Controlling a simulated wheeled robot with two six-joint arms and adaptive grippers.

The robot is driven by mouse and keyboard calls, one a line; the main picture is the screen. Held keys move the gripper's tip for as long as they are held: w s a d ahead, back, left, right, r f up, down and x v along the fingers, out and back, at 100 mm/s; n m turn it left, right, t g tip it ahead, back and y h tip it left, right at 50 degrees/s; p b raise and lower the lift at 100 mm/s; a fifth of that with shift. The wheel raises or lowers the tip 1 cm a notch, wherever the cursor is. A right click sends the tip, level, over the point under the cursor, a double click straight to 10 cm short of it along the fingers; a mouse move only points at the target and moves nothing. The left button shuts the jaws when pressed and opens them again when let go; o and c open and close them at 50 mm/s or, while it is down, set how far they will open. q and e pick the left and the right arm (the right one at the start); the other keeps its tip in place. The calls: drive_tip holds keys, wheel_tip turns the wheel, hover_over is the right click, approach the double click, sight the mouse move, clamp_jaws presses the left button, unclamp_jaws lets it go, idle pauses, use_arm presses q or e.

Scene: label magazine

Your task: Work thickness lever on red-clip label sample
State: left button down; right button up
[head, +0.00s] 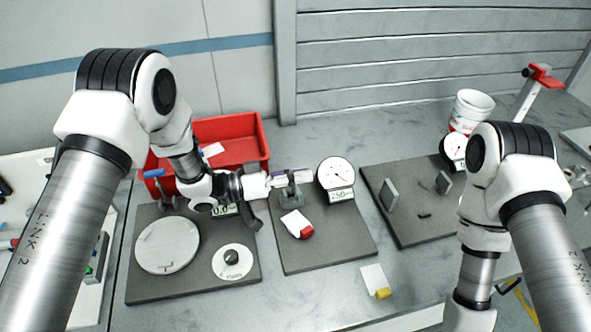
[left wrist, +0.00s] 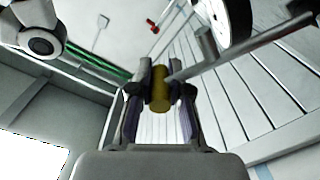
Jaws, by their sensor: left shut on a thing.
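The red-clip label sample (head: 294,219) is a white piece with a red clip at its lower right. It lies at the foot of the thickness gauge (head: 336,171), which has a round white dial and a small display. My left gripper (head: 290,178) is beside the gauge, left of the dial. In the left wrist view my left gripper (left wrist: 160,100) is shut on the yellow-brown knob (left wrist: 159,88) of the thickness lever (left wrist: 205,62). The knob is hidden in the head view. My right arm comes in from the right, but its gripper is out of view.
A red bin (head: 235,135) stands behind the left mat, which carries a round white plate (head: 167,245) and a dial knob (head: 232,260). A yellow-clip sample (head: 375,278) lies on the bench front. Another dark mat (head: 420,228) holds a fixture. A white-and-red bucket (head: 471,108) stands behind.

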use_arm(q)
drive_tip(key=shift+s+d+f+m+b, duration=0.25)
drive_tip(key=shift+s+f, duration=0.1)
drive_tip(key=shift+s, duration=0.2)
drive_tip(key=shift+s+d+f+m+b, duration=0.2)
drive_tip(key=shift+s+f+m, duration=0.1)
drive_tip(key=shift+s, duration=0.25)
drive_tip(key=c, duration=1.1)
unclamp_jaws()
drive_tip(key=shift+d, duration=0.1)
drive_tip(key=v, duration=1.2)
